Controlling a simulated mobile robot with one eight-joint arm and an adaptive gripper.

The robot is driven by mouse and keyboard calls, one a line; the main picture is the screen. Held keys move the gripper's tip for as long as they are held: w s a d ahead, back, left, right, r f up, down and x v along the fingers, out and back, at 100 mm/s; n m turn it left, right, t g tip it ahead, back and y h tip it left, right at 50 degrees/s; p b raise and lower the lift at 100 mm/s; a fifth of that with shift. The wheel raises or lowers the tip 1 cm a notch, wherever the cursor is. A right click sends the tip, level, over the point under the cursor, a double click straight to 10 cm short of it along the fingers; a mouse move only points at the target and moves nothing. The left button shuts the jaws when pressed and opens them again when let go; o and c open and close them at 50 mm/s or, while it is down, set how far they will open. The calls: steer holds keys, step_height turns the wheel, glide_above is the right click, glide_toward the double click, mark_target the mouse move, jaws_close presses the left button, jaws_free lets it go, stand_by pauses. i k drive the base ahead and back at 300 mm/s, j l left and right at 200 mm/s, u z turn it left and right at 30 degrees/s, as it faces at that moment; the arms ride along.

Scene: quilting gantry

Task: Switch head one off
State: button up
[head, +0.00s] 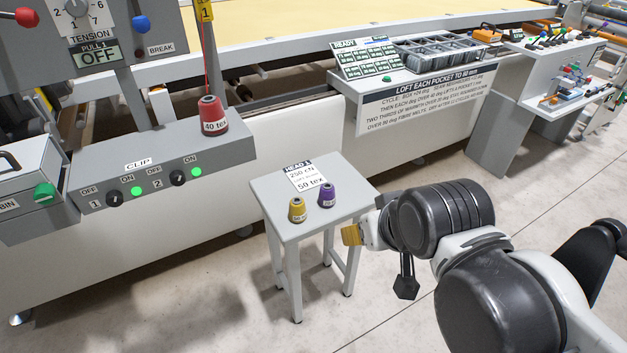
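Head one's switch is the black knob (113,199) marked 1 on the front of the grey box, between OFF and ON labels. The green lamp (136,191) beside it looks lit; the knob's pointer is too small to read. My gripper (362,234) is at the arm's left end, to the right of the small stool and well away from the switch. A yellow, cone-like piece (351,235) shows at its tip. I cannot tell whether it is held, or how the fingers stand.
Knob 2 (178,178), with a green lamp, sits right of knob 1. A red 40 tex cone (213,115) stands on the box. The stool (265,196) bears a yellow cone (297,210) and a purple cone (327,196). Floor before the box is clear.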

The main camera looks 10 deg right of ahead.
mark_target(115, 198)
steer(key=l+u, duration=0.2)
steer(key=l, duration=0.2)
steer(key=k+l+u, duration=0.2)
steer(key=l, duration=0.15)
steer(key=l+u, duration=0.2)
steer(key=l, duration=0.2)
steer(key=k+l+u, duration=0.4)
steer(key=l, duration=0.25)
steer(key=i, duration=0.1)
